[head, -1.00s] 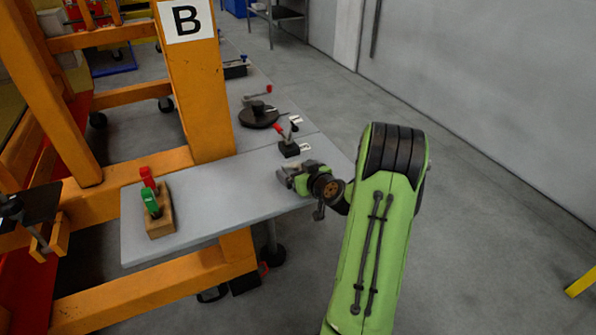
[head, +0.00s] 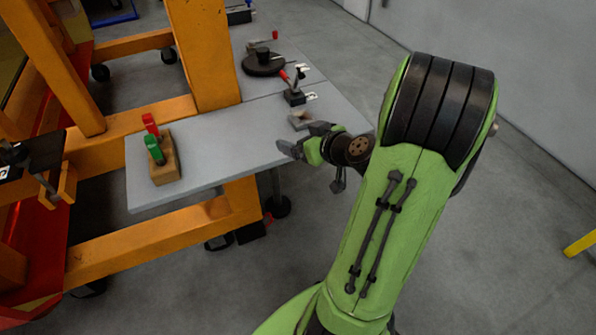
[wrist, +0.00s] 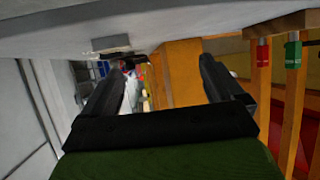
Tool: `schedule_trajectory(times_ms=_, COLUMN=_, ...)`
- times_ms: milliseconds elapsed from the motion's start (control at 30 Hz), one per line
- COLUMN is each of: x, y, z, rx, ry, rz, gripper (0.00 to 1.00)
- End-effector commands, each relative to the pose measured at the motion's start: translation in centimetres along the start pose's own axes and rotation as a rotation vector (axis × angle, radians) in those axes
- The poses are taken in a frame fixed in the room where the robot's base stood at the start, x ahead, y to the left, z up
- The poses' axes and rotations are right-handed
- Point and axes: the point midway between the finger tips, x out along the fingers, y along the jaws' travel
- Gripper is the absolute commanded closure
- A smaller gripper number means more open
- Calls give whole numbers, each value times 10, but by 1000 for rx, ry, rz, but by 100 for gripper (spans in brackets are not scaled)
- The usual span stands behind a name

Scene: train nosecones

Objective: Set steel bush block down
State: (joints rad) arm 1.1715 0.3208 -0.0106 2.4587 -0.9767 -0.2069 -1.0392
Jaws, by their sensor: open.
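The steel bush block (head: 299,121) is a small grey-brown piece on the light grey table top (head: 225,150), near its right end. My gripper (head: 304,140) is open, low over the table and just on the near side of the block in the head view. My gripper's fingers partly hide the block there. In the wrist view, which is upside down, my open gripper (wrist: 162,62) has nothing between its fingers. A flat grey piece that looks like the block (wrist: 110,42) lies against the table surface, beyond the left finger.
A wooden block (head: 165,168) with red and green clamps stands on the left of the table. A black switch-like device (head: 294,96) with a red lever and a dark round fixture (head: 263,64) stand behind. An orange frame (head: 205,60) rises at the table's left rear.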

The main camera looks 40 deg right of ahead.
Motion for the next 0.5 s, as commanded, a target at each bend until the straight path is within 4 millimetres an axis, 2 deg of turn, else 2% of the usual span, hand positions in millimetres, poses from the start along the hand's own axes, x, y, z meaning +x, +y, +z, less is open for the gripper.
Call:
schedule_trajectory(times_ms=33, x=2, y=-42, z=-10, rx=-63, ry=-61, rz=-87, gripper=6)
schedule_trajectory(times_ms=100, x=-7, y=-94, z=-11, rx=-121, ry=-183, rz=-178, gripper=6)
schedule_trajectory(times_ms=167, x=-22, y=-132, z=-8, rx=-163, ry=-289, rz=-221, gripper=6)
schedule_trajectory(times_ms=233, x=-49, y=-167, z=-3, rx=-201, ry=-402, rz=-232, gripper=6)
schedule_trajectory(times_ms=333, x=-101, y=-198, z=4, rx=-207, ry=-523, rz=-180, gripper=6)
schedule_trajectory(times_ms=400, x=-136, y=-207, z=11, rx=-170, ry=-570, rz=-129, gripper=6)
schedule_trajectory(times_ms=500, x=-173, y=-208, z=19, rx=-98, ry=-602, rz=-74, gripper=6)
